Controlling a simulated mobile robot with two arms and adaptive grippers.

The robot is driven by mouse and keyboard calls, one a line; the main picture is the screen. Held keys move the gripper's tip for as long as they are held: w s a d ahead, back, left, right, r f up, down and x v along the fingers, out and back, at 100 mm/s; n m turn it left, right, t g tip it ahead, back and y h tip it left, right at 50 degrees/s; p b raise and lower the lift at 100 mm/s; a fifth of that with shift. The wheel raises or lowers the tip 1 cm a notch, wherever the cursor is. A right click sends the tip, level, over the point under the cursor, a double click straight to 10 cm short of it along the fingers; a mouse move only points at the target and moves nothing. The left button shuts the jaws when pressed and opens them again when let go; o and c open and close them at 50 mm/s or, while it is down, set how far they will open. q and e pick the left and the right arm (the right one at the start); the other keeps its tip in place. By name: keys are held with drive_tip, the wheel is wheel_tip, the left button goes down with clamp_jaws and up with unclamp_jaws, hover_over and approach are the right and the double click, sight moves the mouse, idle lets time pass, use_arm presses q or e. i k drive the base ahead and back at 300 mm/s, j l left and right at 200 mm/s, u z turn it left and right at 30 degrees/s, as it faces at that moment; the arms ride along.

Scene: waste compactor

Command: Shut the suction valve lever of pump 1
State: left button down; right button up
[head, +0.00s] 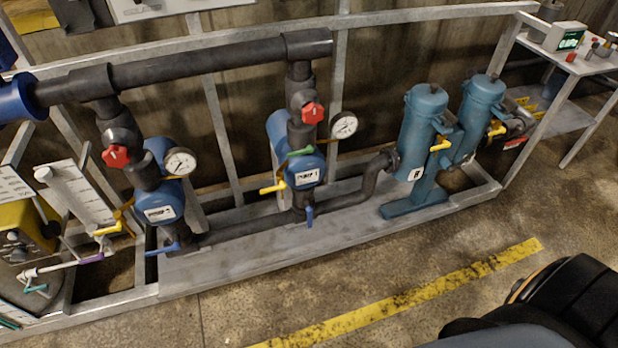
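The right blue pump (282,128) carries a white label (307,176) that seems to read PUMP 1. Below it, where the lower dark pipe (345,203) joins, a small blue lever (309,216) points downward toward the front. A yellow lever (273,188) sticks out to the left of this pump, and a green lever (301,152) sits above the label. A red handwheel (313,112) is higher on its riser. No lettering marks which lever is the suction valve. Neither of my grippers is in view.
A second blue pump (160,190) at left has a blue lever (163,248) lying sideways. Two blue filter vessels (422,125) (482,105) stand right. A grey metal frame (250,279) edges the skid. The floor (400,265) before it is clear, with a yellow line (430,290).

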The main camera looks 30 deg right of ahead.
sight(309, 210)
drive_tip(key=z, duration=0.8)
